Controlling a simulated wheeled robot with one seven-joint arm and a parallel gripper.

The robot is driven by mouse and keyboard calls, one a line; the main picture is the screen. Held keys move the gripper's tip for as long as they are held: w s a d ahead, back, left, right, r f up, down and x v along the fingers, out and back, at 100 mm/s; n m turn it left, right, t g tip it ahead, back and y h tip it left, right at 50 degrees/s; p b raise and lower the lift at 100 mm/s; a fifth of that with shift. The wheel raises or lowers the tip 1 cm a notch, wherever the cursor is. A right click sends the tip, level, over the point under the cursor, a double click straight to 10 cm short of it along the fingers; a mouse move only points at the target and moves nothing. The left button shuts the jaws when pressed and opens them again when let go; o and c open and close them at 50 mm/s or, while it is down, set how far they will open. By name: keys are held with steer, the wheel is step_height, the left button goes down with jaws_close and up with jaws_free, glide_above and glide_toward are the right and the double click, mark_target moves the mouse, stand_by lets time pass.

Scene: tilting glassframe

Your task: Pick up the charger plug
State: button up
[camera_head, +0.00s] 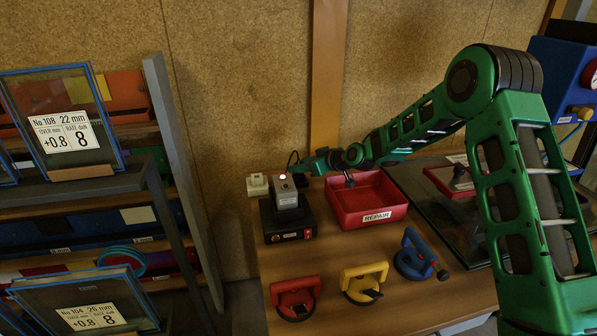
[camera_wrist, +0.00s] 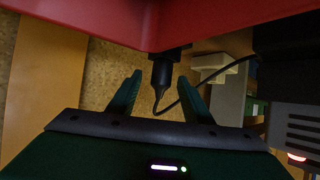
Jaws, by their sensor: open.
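The charger plug (camera_wrist: 162,73) is a small black cylinder with a thin black cable curving off to the right. In the wrist view it lies between the two green fingers of my gripper (camera_wrist: 160,78), with a visible gap on each side. My gripper is open and is not closed on it. In the head view my gripper (camera_head: 306,165) is beside the grey charger unit (camera_head: 284,192), near the back wall. There the plug itself is hidden or too small to tell; only a bit of black cable (camera_head: 291,158) shows.
A red REPAIR tray (camera_head: 377,217) is right of the charger unit, and its red wall (camera_wrist: 80,18) is close to the fingers. A white block (camera_head: 257,184) is at the wall. Red (camera_head: 295,296), yellow (camera_head: 363,282) and blue (camera_head: 413,262) suction handles lie on the bench front.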

steer(key=shift+x, duration=2.8)
steer(key=c, duration=1.2)
